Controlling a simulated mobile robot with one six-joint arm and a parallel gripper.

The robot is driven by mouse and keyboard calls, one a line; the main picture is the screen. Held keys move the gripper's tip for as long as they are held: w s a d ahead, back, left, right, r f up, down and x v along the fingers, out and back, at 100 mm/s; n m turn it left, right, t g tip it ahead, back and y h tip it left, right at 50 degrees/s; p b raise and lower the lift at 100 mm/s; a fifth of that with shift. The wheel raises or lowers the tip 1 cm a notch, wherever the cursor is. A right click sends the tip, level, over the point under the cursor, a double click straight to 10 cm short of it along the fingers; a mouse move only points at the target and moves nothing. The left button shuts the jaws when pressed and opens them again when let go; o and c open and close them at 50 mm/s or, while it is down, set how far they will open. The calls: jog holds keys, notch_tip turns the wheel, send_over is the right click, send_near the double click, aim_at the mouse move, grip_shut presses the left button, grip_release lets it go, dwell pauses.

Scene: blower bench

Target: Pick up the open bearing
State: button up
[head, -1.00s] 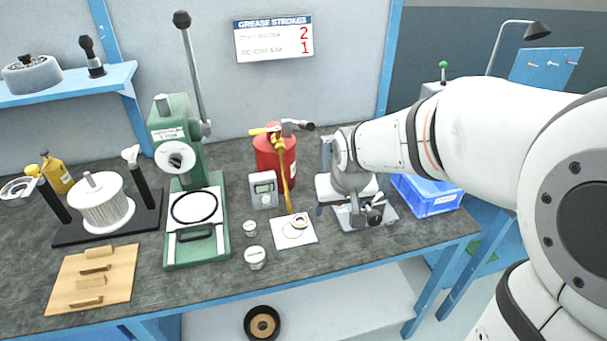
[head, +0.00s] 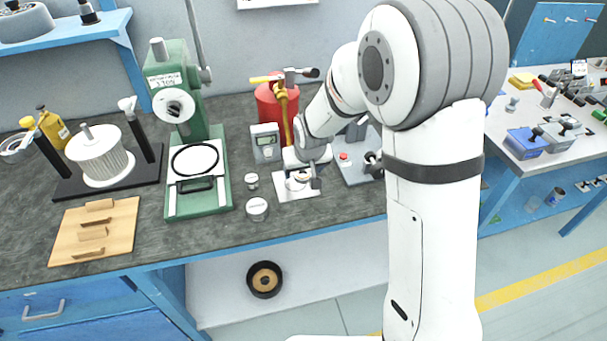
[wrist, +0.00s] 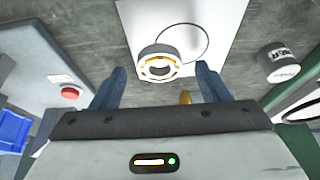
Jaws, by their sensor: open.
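The open bearing (wrist: 159,63) is a pale ring with an orange-brown band inside. It sits on a white sheet (wrist: 205,20) on the bench, beside a thin ring outline. In the head view the bearing (head: 298,177) shows small on the sheet (head: 283,194), partly covered by my gripper (head: 302,172). In the wrist view my gripper (wrist: 160,88) is open and empty. Its two blue-grey fingers stand left and right of the bearing, which lies just beyond the fingertips, roughly centred between them. I see no contact.
A device with a red button (wrist: 70,93) stands close left in the wrist view. A labelled pot (wrist: 279,62) stands to the right. In the head view are a grey meter (head: 266,143), a red grease canister (head: 277,104), small pots (head: 257,209) and a green press (head: 190,130).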

jog(key=shift+w+f, duration=0.15)
jog(key=shift+f, duration=0.2)
jog(key=c, duration=1.2)
jog(key=shift+r, duration=0.2)
